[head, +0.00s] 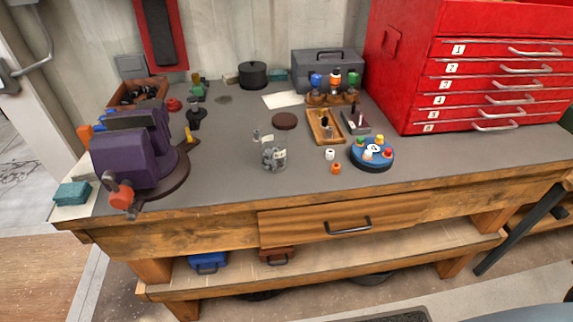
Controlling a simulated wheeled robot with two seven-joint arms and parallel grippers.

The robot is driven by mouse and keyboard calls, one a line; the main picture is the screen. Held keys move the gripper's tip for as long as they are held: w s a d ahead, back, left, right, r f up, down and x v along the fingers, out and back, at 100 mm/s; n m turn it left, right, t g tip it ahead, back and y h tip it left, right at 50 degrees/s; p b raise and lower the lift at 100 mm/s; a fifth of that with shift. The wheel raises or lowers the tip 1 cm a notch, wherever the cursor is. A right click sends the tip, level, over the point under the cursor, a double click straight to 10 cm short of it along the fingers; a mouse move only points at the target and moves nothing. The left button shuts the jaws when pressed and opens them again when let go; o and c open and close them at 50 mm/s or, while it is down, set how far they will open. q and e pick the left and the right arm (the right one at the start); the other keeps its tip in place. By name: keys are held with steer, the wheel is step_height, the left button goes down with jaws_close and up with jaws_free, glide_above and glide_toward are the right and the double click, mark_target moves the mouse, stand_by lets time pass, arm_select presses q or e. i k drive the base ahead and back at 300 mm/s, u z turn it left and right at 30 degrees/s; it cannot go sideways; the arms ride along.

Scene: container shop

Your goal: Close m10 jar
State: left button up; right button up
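A clear jar (273,159) filled with small grey metal parts stands upright near the front middle of the workbench (225,175). Its top looks uncovered, though the rim is small and hard to make out. A small pale tag or part (264,137) shows just behind it; I cannot read any m10 marking. A flat round dark-brown disc (285,121), which resembles a lid, lies on the bench behind the jar and apart from it. Neither of my grippers is in view.
A purple vise (125,155) stands at left. Right of the jar are a wooden tray (311,121), a blue round holder (372,164), and small white (330,154) and orange (336,168) pieces. A red drawer cabinet (420,85) fills the back right. Bench left of the jar is clear.

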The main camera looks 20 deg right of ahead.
mark_target(273, 138)
steer(key=z, duration=0.95)
steer(key=i, duration=0.7)
steer(key=u, duration=0.5)
